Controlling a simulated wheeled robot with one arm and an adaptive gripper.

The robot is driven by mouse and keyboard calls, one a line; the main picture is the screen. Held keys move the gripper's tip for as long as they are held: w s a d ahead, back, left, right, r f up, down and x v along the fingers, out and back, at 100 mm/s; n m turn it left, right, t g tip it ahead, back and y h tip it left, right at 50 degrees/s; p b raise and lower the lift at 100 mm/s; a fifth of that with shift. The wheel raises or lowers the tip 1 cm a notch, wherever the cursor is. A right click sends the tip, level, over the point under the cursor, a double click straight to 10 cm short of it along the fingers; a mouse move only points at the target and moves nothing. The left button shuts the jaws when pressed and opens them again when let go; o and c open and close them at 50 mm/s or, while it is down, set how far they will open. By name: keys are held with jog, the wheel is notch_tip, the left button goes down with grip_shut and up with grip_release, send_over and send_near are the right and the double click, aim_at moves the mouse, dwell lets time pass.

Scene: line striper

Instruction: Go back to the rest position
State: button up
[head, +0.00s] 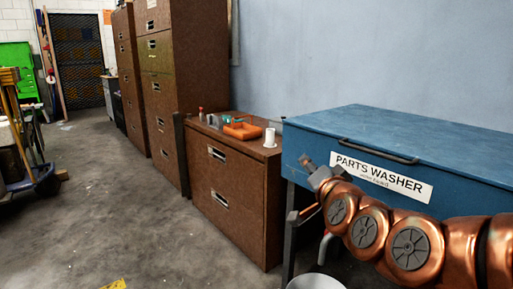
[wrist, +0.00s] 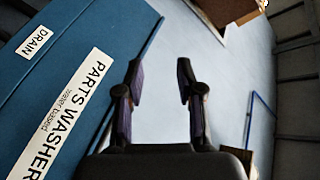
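My copper-coloured arm reaches in from the right in the head view. My gripper (head: 308,163) is at its far end, in front of the blue parts washer (head: 420,140). In the wrist view my gripper (wrist: 159,80) has its two dark fingers apart, with nothing between them. A pale blue surface shows behind them. The parts washer (wrist: 60,55) with its white label fills the left of the wrist view, beside the fingers. I cannot tell exactly how far the gripper is from the washer.
A low brown cabinet (head: 235,190) beside the washer holds an orange tray (head: 243,131), a white cup (head: 269,138) and small bottles. Tall brown cabinets (head: 185,75) stand behind it. A round pale object (head: 315,282) is below my arm. The grey floor (head: 105,200) at left is mostly clear.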

jog(key=s+a+n+g+p, duration=0.2)
jog(key=s+n+g+p, duration=0.55)
jog(key=s+p, duration=0.75)
jog(key=s+d+r+g+p, duration=0.2)
jog(key=s+g+p, duration=0.2)
jog(key=s, duration=0.4)
jog(key=s+d+r+g+h+p, duration=0.1)
jog(key=s+d+r+g+p, duration=0.1)
jog(key=s+p, duration=0.4)
jog(key=s+d+r+g+h+p, duration=0.1)
jog(key=s+d+r+g+p, duration=0.2)
jog(key=s, duration=0.6)
jog(key=r+g+p, duration=0.1)
jog(key=g+p, duration=0.1)
jog(key=p, duration=0.1)
jog(key=shift+s+r+g, duration=0.25)
jog(key=shift+s+g, duration=0.1)
jog(key=shift+d, duration=0.1)
